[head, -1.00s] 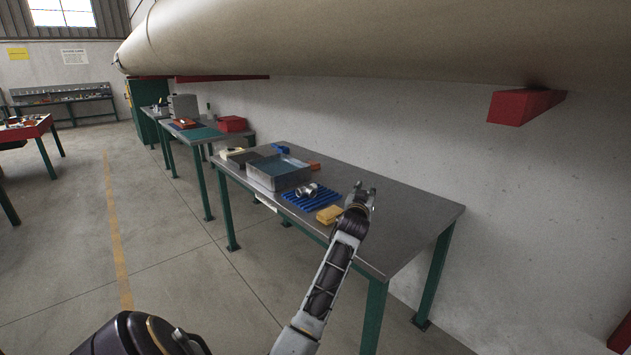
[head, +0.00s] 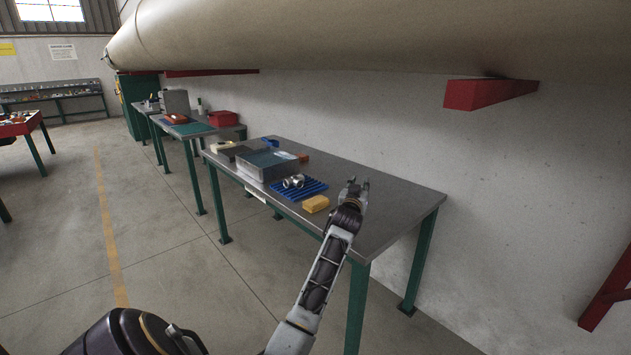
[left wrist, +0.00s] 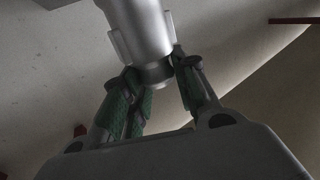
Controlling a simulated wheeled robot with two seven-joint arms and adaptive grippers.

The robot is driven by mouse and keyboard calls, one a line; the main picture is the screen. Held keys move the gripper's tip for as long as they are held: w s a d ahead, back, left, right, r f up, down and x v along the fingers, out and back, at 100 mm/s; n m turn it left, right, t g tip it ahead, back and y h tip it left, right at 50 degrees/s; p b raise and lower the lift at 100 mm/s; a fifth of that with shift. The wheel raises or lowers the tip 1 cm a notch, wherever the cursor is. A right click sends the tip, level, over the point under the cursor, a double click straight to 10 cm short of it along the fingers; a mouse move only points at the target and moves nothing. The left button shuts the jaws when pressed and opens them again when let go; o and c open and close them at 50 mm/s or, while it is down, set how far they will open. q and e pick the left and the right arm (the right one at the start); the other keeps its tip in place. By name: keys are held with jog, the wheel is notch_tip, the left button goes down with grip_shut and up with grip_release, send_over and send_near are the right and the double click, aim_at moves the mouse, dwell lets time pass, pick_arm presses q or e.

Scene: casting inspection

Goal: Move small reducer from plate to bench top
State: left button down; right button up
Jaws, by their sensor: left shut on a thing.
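My left gripper (head: 357,185) is over the right part of the bench top (head: 385,210), right of the blue ribbed plate (head: 314,187). In the left wrist view, its green-padded fingers (left wrist: 158,85) are shut on a silver, round metal piece (left wrist: 140,28) with a darker narrow end, which looks like the small reducer. The piece is cut off by the top of that view, and in the head view it is too small to make out. Shiny metal fittings (head: 293,181) lie on the blue plate. My right gripper is not in view.
A yellow block (head: 316,204) lies at the bench's front edge, right of the blue plate. A grey bin (head: 266,166) stands left of the plate. The bench's right end is clear. A wall runs behind, with a red bracket (head: 485,94) and a large pipe (head: 330,35) above.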

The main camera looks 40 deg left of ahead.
pick_arm(q)
jog(key=shift+f+b, duration=0.5)
jog(key=shift+f, duration=2.5)
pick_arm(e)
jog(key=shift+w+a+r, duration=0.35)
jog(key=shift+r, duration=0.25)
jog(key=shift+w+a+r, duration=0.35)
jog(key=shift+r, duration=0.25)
